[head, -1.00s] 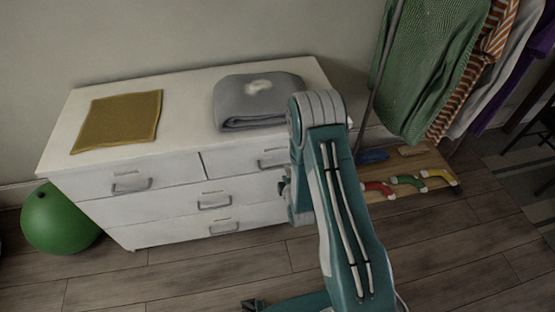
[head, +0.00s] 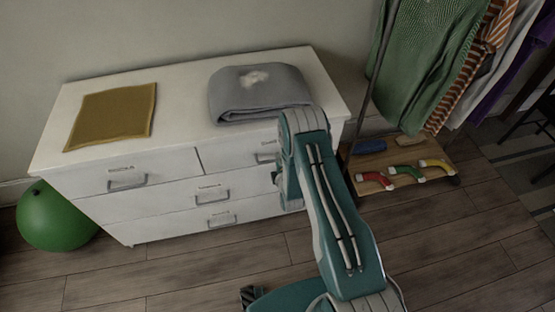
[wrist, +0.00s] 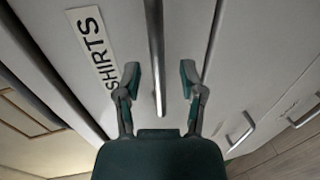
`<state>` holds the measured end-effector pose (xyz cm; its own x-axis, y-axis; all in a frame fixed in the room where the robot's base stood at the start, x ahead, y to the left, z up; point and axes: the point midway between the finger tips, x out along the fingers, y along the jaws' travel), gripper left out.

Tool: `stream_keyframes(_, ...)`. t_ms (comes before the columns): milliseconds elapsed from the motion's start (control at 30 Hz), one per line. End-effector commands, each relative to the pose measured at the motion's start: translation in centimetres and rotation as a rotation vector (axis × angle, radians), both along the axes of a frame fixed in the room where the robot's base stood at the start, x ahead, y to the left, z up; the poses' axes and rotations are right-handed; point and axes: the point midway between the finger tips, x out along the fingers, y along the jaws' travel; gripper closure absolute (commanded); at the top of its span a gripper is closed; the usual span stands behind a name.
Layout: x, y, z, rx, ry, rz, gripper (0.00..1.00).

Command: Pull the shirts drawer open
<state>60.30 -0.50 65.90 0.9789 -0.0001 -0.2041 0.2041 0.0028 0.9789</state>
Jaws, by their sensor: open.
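The shirts drawer (wrist: 180,25) is white, with a black-lettered SHIRTS label (wrist: 92,55) in the wrist view. It is the upper right drawer of the white dresser, and my arm hides much of it in the head view (head: 232,160). Its grey bar handle (wrist: 156,60) runs down between my fingers in the wrist view. My gripper (wrist: 159,72) is open, with one finger on each side of the handle. I see gaps between the fingers and the bar, and no clear contact. The drawer looks closed. In the head view my arm hides the fingers.
A folded grey cloth (head: 250,100) and a mustard cloth (head: 112,115) lie on the dresser top (head: 185,105). A green ball (head: 52,218) sits at the dresser's left. A wooden board with coloured pieces (head: 400,150) lies right, below hanging clothes (head: 430,60). Floor in front is clear.

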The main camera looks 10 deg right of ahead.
Motion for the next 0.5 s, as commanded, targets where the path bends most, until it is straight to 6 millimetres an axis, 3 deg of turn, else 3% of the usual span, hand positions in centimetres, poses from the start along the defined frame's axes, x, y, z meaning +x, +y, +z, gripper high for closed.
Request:
stream_keyframes(133, 1.04, 0.01, -0.25, 0.0, 0.001, 0.0, 0.49)
stream_keyframes(400, 1.22, 0.01, -0.28, 0.0, 0.002, 0.0, 0.49)
stream_keyframes(433, 1.22, 0.01, -0.28, 0.0, 0.002, 0.0, 0.53)
stream_keyframes(500, 1.22, 0.01, -0.27, 0.0, 0.002, 0.0, 0.84)
